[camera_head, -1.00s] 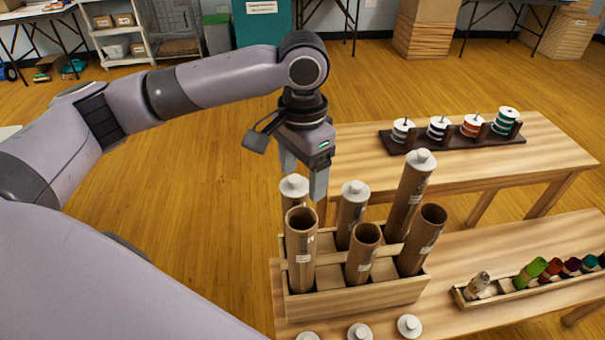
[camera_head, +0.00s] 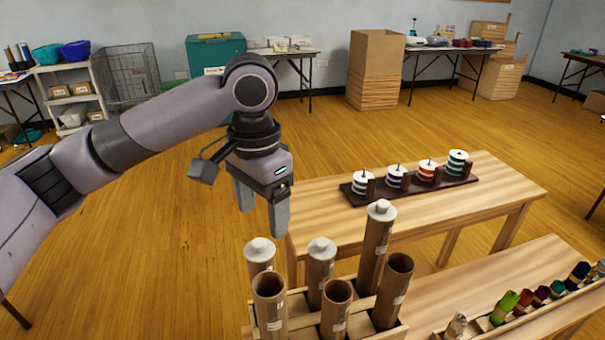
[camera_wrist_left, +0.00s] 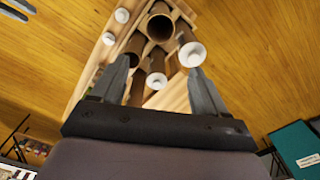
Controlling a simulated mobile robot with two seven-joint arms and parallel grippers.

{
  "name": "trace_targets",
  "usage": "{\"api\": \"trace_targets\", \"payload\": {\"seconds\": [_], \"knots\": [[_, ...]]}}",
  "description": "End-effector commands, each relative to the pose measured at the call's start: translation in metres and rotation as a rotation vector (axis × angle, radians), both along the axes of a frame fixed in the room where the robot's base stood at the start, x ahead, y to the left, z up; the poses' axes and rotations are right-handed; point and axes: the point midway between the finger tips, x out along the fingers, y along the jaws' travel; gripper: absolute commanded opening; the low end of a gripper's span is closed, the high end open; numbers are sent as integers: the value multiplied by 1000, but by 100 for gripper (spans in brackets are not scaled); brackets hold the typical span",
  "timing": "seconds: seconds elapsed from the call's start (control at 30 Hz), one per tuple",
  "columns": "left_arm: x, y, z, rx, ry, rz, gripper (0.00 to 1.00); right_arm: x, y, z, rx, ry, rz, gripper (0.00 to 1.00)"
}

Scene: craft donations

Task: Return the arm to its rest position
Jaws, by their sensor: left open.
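My left gripper (camera_head: 261,213) is open and empty. In the head view it points down, above and behind the cardboard tubes. Its two fingers also show apart in the left wrist view (camera_wrist_left: 165,82), with tubes seen beyond them. The wooden tube rack (camera_head: 396,332) holds several upright brown tubes. Three of them, among them the tall one (camera_head: 374,245), have white caps; three at the front, such as the right one (camera_head: 393,290), are open at the top. The lower part of the rack is cut off by the picture edge. My right gripper is not in the head view.
A second wooden table (camera_head: 470,215) behind bears a dark stand (camera_head: 420,189) with several ribbon spools. A tray (camera_head: 510,325) of coloured rolls lies at the right. Shelves, a teal bin (camera_head: 212,55) and boxes stand far back. Open floor lies left of the tables.

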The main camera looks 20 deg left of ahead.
Motion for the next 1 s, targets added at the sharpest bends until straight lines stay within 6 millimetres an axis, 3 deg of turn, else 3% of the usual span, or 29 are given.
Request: {"api": "trace_targets", "payload": {"seconds": [0.23,0.6,1.0], "knots": [[-2,-7,-12,-8,-2,-26,74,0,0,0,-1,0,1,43],[-24,-60,-87,-124,-65,-189,74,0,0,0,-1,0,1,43],[-61,-101,-145,-291,-172,-226,74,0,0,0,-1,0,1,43]]}}
